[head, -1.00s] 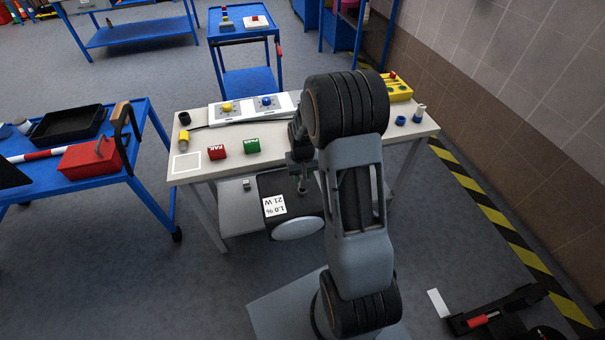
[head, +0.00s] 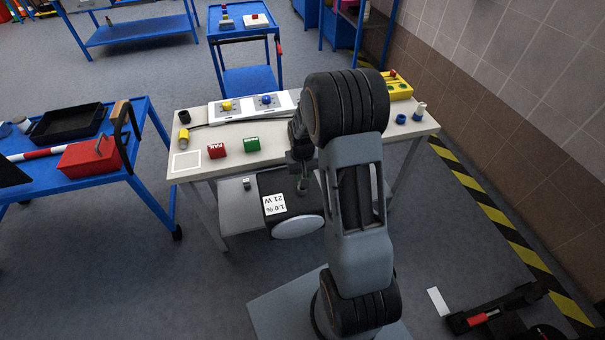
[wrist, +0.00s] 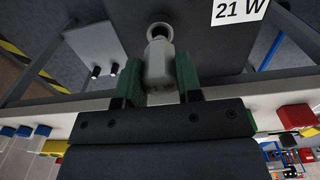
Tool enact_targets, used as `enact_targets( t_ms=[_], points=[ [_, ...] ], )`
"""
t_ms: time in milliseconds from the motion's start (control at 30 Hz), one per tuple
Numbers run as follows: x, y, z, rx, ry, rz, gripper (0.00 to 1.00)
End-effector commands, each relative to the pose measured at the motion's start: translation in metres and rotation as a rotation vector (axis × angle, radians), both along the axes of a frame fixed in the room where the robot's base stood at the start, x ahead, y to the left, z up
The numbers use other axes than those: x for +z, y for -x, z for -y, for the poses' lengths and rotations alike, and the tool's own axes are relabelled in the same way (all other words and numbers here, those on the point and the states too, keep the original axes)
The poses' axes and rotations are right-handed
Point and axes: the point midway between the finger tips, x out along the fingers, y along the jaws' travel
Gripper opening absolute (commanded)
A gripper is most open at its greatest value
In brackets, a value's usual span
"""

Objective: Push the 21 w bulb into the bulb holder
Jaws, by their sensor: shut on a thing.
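The 21 W bulb (wrist: 159,62) is a small grey cylinder between the green fingers of my gripper (wrist: 159,78) in the wrist view. The fingers are shut on its sides. The bulb holder (wrist: 160,31) is a pale ring with a dark opening, just beyond the bulb's far end. I cannot tell whether the bulb's end is inside it. The holder sits on a dark lamp housing (head: 266,186) with a white lens and a label reading 1.0 % and 21 W. In the head view my gripper (head: 303,168) is above this housing, partly hidden by my arm.
The white table (head: 190,143) stands behind the housing, its front edge close to my gripper. On it are a red box (head: 217,150), a green box (head: 251,145) and a panel with yellow and blue buttons (head: 247,105). A blue trolley (head: 150,160) stands at left.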

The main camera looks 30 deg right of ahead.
Motion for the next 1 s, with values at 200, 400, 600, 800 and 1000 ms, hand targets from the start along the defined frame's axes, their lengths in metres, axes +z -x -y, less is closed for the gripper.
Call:
enact_targets(
  t_ms=[200, 400, 600, 800, 1000],
  points=[
    [0.000, 0.000, 0.000, 0.000, 0.000, 0.000, 0.01],
    [0.000, 0.000, 0.000, 0.000, 0.000, 0.000, 0.01],
    [-0.003, 0.000, 0.000, 0.000, 0.000, 0.000, 0.01],
    [-0.008, 0.000, 0.000, 0.000, 0.000, 0.000, 0.01],
    [-0.013, 0.000, 0.000, 0.000, 0.000, 0.000, 0.01]
  ],
)
